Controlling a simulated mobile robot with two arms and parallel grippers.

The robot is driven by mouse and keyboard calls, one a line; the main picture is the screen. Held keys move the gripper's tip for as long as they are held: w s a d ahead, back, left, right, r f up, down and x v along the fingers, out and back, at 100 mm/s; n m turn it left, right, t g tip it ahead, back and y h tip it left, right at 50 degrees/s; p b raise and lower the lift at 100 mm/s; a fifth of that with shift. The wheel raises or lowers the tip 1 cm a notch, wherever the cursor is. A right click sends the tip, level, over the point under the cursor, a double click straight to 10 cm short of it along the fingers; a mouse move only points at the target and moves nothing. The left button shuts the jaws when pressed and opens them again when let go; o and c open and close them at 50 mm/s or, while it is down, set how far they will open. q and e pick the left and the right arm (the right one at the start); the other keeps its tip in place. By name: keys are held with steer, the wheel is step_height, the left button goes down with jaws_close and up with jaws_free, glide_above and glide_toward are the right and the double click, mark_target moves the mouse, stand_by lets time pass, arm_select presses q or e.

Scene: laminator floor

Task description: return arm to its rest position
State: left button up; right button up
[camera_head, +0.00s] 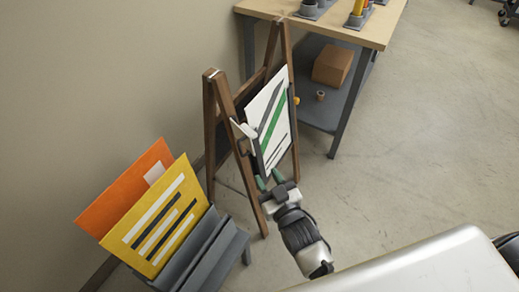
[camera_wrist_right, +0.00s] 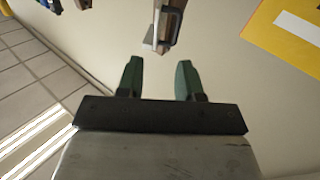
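My right arm (camera_head: 300,230) reaches up from the bottom of the head view toward a wooden easel. The right gripper (camera_head: 269,181) has green fingers, which stand apart in front of the easel's lower part. In the right wrist view the gripper (camera_wrist_right: 158,80) is open, with nothing between its fingertips. A wooden piece with a dark clip-like part (camera_wrist_right: 167,25) shows beyond the fingertips; I cannot tell the exact gap. My left gripper is not in view.
The easel (camera_head: 212,125) holds a white sheet with green and dark stripes (camera_head: 267,122). Left of it, a grey rack (camera_head: 215,250) holds a yellow board (camera_head: 155,215) and an orange board (camera_head: 120,195). A workbench (camera_head: 335,25) stands behind. Floor at right is open.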

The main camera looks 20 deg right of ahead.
steer(key=s+d+f+g, duration=0.1)
steer(key=s+f+g, duration=0.35)
steer(key=f, duration=0.75)
steer(key=s+d+f+g, duration=0.1)
steer(key=s+f+g, duration=0.3)
steer(key=f, duration=0.9)
steer(key=s+d+f+g+h, duration=0.1)
steer(key=s+d+f+g, duration=0.1)
steer(key=s+f, duration=0.3)
steer(key=s+d+f+g+h+p, duration=0.1)
steer(key=s+d+f+g, duration=0.2)
steer(key=s, duration=1.1)
steer(key=s+d+f+g, duration=0.3)
steer(key=s+f, duration=0.5)
steer(key=s, duration=0.1)
steer(key=shift+s+f+m+g+h+p, duration=0.25)
steer(key=shift+s+m+g+h+p, duration=0.05)
steer(key=shift+g+h+p, duration=0.1)
steer(key=shift+a, duration=0.1)
